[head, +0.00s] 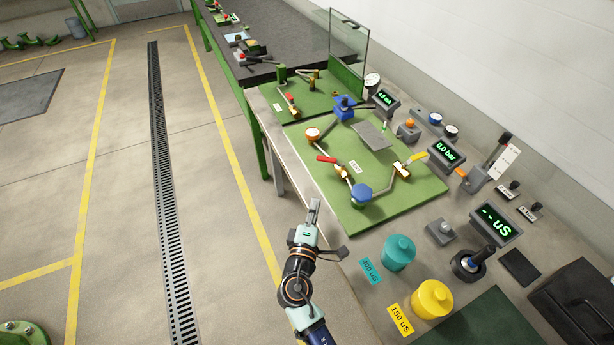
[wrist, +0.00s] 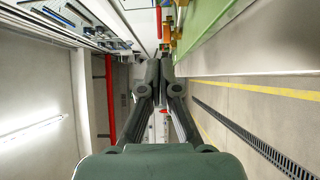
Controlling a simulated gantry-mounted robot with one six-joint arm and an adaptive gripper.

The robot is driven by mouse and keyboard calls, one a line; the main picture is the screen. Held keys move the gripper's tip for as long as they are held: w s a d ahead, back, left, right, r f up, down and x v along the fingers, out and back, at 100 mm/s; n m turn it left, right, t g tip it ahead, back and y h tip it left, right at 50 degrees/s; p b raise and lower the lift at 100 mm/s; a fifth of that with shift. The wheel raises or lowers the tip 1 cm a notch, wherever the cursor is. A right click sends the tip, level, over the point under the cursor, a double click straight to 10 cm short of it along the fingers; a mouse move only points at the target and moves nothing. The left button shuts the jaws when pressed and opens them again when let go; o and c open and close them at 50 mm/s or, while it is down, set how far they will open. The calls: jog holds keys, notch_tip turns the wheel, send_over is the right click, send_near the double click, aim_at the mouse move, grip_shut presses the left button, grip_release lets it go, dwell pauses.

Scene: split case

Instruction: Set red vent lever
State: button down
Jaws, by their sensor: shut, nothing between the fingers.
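A red-handled lever (head: 327,158) sits on a pipe run on the front green board (head: 408,205), near its left edge. A second red-handled lever (head: 289,98) sits on the rear green board (head: 268,103). A small white label (head: 355,166) lies beside the front lever; I cannot read it for certain. My gripper (head: 315,203) is shut and empty, by the bench's left edge, apart from the front red lever and below it in the picture. In the wrist view its closed fingers (wrist: 160,68) point ahead, with a red piece (wrist: 168,28) beyond them; which lever that is, I cannot tell.
A blue round knob (head: 361,192) and a yellow lever (head: 417,156) share the front board. A teal jar (head: 398,252) and a yellow jar (head: 432,299) stand nearer. A clear upright panel (head: 348,45) rises behind the rear board. Open floor lies left of the bench.

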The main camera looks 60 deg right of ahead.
aim_at(331, 162)
jog(key=shift+s+d, duration=0.1)
jog(key=shift+d, duration=0.25)
jog(key=b+x, duration=0.3)
jog(key=x, duration=1)
jog(key=shift+d, duration=0.3)
jog(key=shift+b, duration=0.35)
